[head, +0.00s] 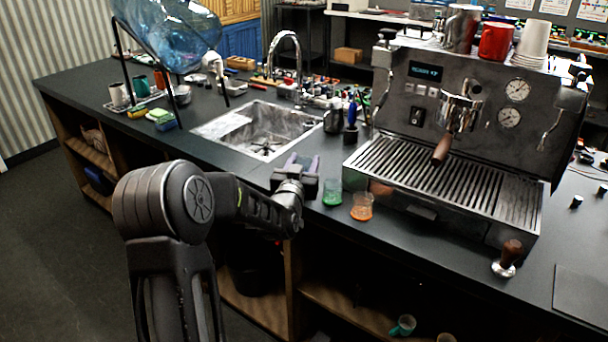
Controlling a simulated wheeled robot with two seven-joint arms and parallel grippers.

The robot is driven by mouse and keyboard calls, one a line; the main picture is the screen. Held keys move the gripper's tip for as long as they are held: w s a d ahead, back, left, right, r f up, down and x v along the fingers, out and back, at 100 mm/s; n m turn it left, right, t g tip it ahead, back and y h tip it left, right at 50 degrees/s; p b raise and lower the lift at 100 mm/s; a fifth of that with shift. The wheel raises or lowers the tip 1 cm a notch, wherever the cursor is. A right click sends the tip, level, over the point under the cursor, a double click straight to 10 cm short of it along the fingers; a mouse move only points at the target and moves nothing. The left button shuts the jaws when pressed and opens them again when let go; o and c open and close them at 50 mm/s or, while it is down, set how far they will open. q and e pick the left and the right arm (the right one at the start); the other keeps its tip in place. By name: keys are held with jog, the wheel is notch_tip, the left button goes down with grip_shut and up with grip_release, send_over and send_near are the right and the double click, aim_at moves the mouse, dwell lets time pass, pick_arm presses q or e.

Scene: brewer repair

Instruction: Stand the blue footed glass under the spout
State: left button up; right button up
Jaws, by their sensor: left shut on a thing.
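My left gripper (300,166) reaches over the counter's front edge, in front of the sink's right side. It is shut on a small violet-blue thing, which I take to be the blue footed glass (303,160); the gripper hides most of it, so its foot and tilt cannot be told. The coffee machine (408,155) stands to the right. Its spout area, under the portafilter (460,113) with a brown handle, is above the slatted drip tray (500,196). No glass shows on the tray. My right gripper is not in view.
A green glass (332,193) and an orange glass (362,207) stand close to the right of my left gripper, by the tray's left corner. A tamper (508,258) stands before the machine. The sink (255,132) and tap (297,62) are behind; counter left of the sink's front is clear.

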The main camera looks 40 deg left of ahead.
pick_arm(q)
notch_tip(320, 180, down, 4)
jog(key=shift+r, duration=0.2)
jog(key=shift+f, duration=0.15)
dwell(0.4)
jog(key=shift+f, duration=0.15)
jog(key=o, duration=1.4)
